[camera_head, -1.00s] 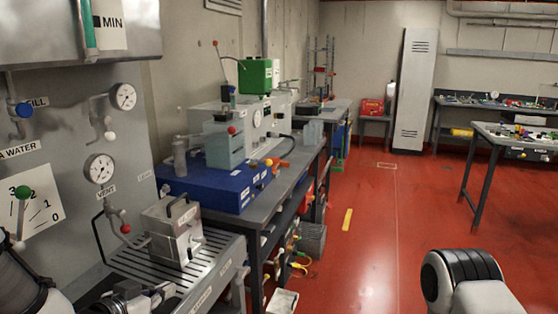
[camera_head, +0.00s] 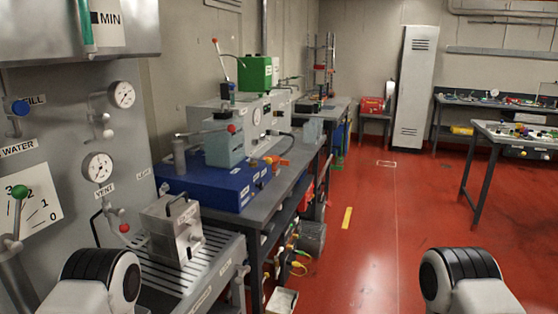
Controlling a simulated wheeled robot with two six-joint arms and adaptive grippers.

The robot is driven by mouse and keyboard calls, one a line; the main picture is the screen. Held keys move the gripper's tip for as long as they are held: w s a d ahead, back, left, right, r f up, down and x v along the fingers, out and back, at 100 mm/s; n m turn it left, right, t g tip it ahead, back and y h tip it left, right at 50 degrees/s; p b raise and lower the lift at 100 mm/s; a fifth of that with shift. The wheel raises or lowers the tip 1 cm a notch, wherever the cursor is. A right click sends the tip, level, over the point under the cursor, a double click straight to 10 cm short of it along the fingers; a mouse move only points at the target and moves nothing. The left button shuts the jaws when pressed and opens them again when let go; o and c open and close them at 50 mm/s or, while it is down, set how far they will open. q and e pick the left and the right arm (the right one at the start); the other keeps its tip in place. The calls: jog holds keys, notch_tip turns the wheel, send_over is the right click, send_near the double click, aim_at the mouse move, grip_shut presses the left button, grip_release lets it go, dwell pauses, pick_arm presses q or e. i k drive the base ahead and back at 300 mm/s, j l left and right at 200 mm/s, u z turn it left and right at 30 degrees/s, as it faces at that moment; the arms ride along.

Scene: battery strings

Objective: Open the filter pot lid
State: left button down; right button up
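A square metal pot (camera_head: 172,231) with a dark bar handle on top stands on the slatted metal drain tray (camera_head: 228,267) at the lower left. It appears to be the filter pot; its label is too small to read. Its top looks closed. My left arm's rounded link shows at the bottom left, in front of the tray, and its gripper is out of view. My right arm's link shows at the bottom right, over the floor, and its gripper is also out of view.
A grey panel with gauges (camera_head: 98,167), a red-knobbed lever (camera_head: 124,228) and a green-knobbed lever (camera_head: 19,192) stands left of the tray. A blue unit (camera_head: 222,187) sits on the bench behind the pot. The red floor (camera_head: 370,240) to the right is open.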

aim_at(170, 215)
jog(key=i+l, duration=0.4)
jog(key=l, duration=0.15)
jog(key=i+l, duration=0.8)
jog(key=l, duration=0.25)
